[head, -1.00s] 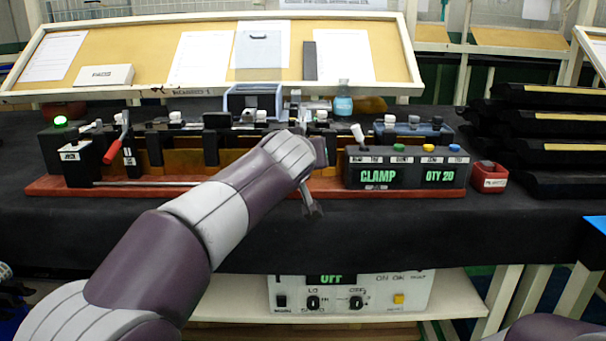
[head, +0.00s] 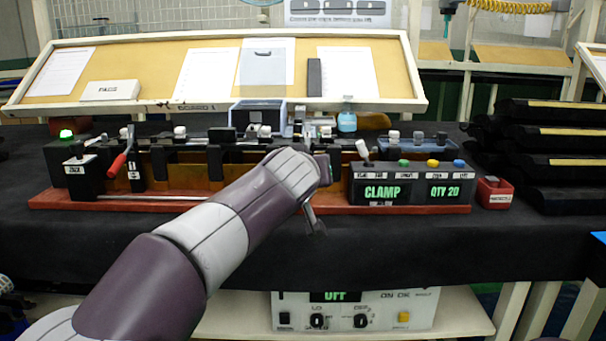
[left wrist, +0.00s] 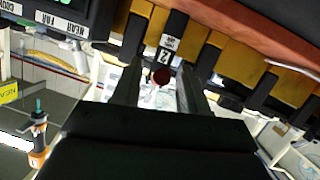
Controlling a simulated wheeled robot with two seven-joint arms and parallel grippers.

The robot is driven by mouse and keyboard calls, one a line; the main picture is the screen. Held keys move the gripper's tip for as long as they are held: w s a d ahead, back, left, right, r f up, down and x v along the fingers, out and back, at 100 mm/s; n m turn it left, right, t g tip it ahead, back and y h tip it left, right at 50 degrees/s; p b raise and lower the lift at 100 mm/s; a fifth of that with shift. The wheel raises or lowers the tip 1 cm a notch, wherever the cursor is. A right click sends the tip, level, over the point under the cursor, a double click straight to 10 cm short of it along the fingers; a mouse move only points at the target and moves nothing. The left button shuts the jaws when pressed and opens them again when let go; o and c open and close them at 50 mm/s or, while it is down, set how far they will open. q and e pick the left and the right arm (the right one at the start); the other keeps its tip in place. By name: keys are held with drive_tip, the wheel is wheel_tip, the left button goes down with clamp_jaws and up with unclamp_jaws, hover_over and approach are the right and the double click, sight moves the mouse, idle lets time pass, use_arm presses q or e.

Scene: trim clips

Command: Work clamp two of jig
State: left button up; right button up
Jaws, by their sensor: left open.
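The jig is a long black fixture on a red base (head: 100,202), with amber blocks along it. A red-handled lever clamp (head: 120,160) stands near its left end, with its handle slanting. My left gripper (head: 314,214) is in front of the jig, right of its middle, and my arm hides part of the jig. In the left wrist view, the open left gripper (left wrist: 160,78) has a finger on each side of a dark red, round handle end (left wrist: 161,76). Behind it is a black post with a label reading 2 (left wrist: 165,56). Contact cannot be told. My right gripper is out of view.
A control box (head: 408,190) reads CLAMP and QTY 20, with a toggle lever and coloured buttons. A small red bin (head: 495,192) and stacked black trim parts (head: 550,140) lie to the right. A power unit (head: 355,310) reading OFF sits below the table.

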use_arm(q)
drive_tip(key=v, duration=1.1)
drive_tip(key=shift+s, duration=0.25)
drive_tip(key=shift+f, duration=0.1)
drive_tip(key=s+a+f+m+g, duration=0.2)
drive_tip(key=f+m+g, duration=0.1)
drive_tip(key=f, duration=0.9)
drive_tip(key=s+a+f+m+g, duration=0.1)
drive_tip(key=s+f+m+g, duration=0.2)
drive_tip(key=f, duration=0.9)
drive_tip(key=s+a+f+n+g+y, duration=0.1)
drive_tip(key=s+a+f+n+g, duration=0.15)
drive_tip(key=s+a+f, duration=0.45)
drive_tip(key=s+a+f+n+g+y, duration=0.1)
drive_tip(key=s+a+f+n+g, duration=0.1)
drive_tip(key=s+a+f+g, duration=0.45)
wheel_tip(320, 180, up, 35)
drive_tip(key=t+p, duration=0.2)
drive_tip(key=p, duration=3.6)
drive_tip(key=shift+s+a+f, duration=0.2)
drive_tip(key=shift+s+f, duration=0.05)
drive_tip(key=shift+s, duration=0.05)
